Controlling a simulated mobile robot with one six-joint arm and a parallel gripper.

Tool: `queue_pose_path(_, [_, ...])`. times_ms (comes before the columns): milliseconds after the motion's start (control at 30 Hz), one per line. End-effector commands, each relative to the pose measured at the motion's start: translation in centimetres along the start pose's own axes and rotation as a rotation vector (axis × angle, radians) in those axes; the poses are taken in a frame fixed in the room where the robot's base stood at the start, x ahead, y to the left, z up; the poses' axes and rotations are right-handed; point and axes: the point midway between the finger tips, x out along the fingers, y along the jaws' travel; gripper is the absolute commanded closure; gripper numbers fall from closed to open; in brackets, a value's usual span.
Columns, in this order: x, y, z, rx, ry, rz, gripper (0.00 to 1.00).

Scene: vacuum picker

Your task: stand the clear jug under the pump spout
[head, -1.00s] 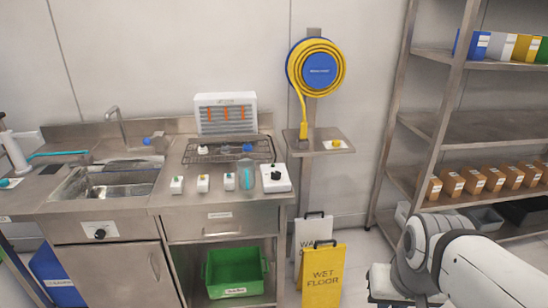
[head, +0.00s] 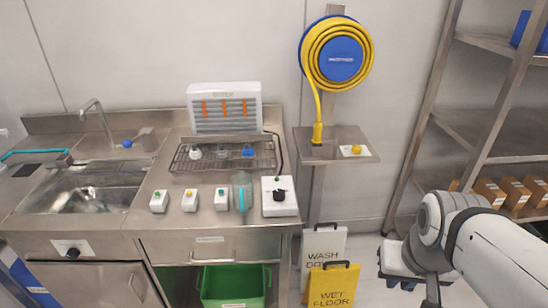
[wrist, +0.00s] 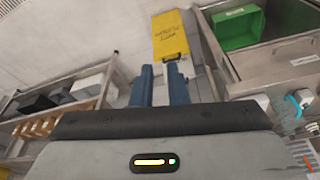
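The clear jug (head: 242,190), a see-through cylinder with a teal handle, stands upright near the front of the steel counter, between a small switch box and a white dial box. In the wrist view a teal handle with a clear body (wrist: 297,105), apparently the jug, shows at the right edge. My gripper (wrist: 160,72) has two blue fingers with a clear gap between them. It is empty and well away from the jug. In the head view my arm is at the lower right. I cannot make out the pump spout; a teal tube (head: 35,152) runs in from the left edge.
Several switch boxes (head: 190,200) and the dial box (head: 280,197) flank the jug. A wire rack (head: 222,154) lies behind it; the sink (head: 85,188) is left. Yellow wet-floor sign (head: 332,286), green crate (head: 232,290) and steel shelving (head: 480,140) stand nearby.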

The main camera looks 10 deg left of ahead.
Motion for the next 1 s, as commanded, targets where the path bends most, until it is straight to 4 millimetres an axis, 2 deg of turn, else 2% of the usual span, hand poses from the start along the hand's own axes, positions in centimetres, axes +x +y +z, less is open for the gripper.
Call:
queue_pose_path(133, [0.0, -0.1, 0.0, 0.002, -0.003, -0.003, 0.86])
queue_pose_path(233, [0.6, -0.9, 0.0, 0.03, -0.035, -0.04, 0.86])
queue_pose_path(367, [2.0, -4.8, -0.1, 0.133, -0.157, -0.173, 0.86])
queue_pose_path(567, [4.2, -13.6, -1.4, 0.441, -0.475, -0.485, 0.86])
queue_pose_path(667, [4.9, -18.0, -3.1, 0.617, -0.637, -0.635, 0.86])
queue_pose_path(800, [6.2, -23.2, -6.6, 0.878, -0.846, -0.829, 0.86])
queue_pose_path(900, [7.7, -26.1, -9.8, 1.074, -0.976, -0.958, 0.86])
queue_pose_path(1000, [9.7, -27.9, -13.0, 1.262, -1.073, -1.073, 0.86])
